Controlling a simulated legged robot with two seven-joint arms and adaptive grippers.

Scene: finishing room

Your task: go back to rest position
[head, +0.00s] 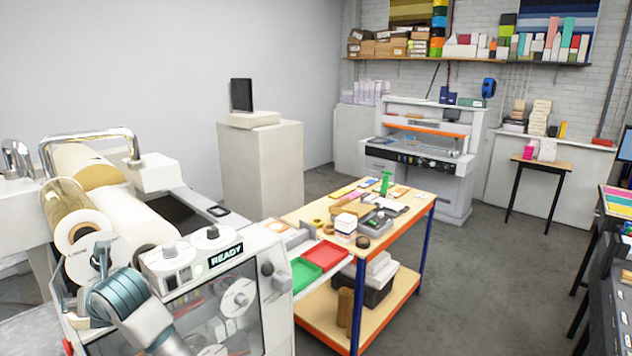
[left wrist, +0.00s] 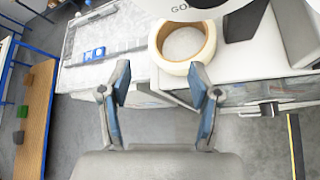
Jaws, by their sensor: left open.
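My left gripper (head: 80,262) is at the lower left of the head view, in front of the end of a white film roll (head: 150,232) on a laminating machine (head: 255,290). In the left wrist view its two fingers (left wrist: 160,78) are spread apart with nothing between them. A cream ring-shaped roll (left wrist: 161,60) is just beyond the fingertips; I cannot tell whether they touch it. My right gripper is in neither view.
The machine's panel reads READY. A wooden-topped cart (head: 408,215) with green and red trays (head: 322,256) stands to its right. A grey pedestal (head: 262,165) and a cutting machine (head: 425,150) are behind. Grey floor (head: 480,270) is clear right of the cart.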

